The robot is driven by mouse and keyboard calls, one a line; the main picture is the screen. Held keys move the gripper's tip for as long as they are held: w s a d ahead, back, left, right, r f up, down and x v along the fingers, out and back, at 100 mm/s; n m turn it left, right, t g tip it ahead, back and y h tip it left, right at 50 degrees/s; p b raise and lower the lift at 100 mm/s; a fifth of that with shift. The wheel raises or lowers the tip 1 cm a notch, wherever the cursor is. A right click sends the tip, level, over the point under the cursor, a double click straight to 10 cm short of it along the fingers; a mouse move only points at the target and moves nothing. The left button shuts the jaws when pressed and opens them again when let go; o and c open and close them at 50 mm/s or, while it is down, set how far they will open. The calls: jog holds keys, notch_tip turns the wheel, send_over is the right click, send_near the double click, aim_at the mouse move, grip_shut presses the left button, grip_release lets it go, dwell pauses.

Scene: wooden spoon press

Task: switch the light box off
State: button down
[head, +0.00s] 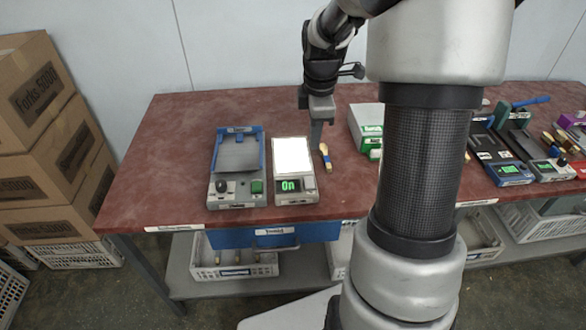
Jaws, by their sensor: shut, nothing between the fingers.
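The light box (293,163) stands on the red-brown worktable, left of centre. Its panel glows white. A small display (289,186) on its front reads "On" in green, with small controls beside it that are too small to make out. My gripper (317,146) points down just right of the panel's upper right edge. It is shut and empty. I cannot tell whether its tips touch anything. A small brush-like tool with a blue and yellow handle (325,157) lies on the table right of the light box, close to the gripper tips.
A grey and blue device (236,170) with a black knob and green button stands close left of the light box. A green and white box (366,128) is to the right. More devices (505,160) stand beyond my arm. The left table top (160,170) is clear.

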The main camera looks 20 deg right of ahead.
aim_at(311, 179)
jog(key=shift+f, duration=0.1)
jog(key=shift+w+d, duration=0.1)
dwell(0.3)
jog(key=f, duration=0.4)
jog(key=w+f+b, duration=0.1)
jog(key=f, duration=0.9)
jog(key=shift+w+d, duration=0.2)
jog(key=shift+w, duration=0.15)
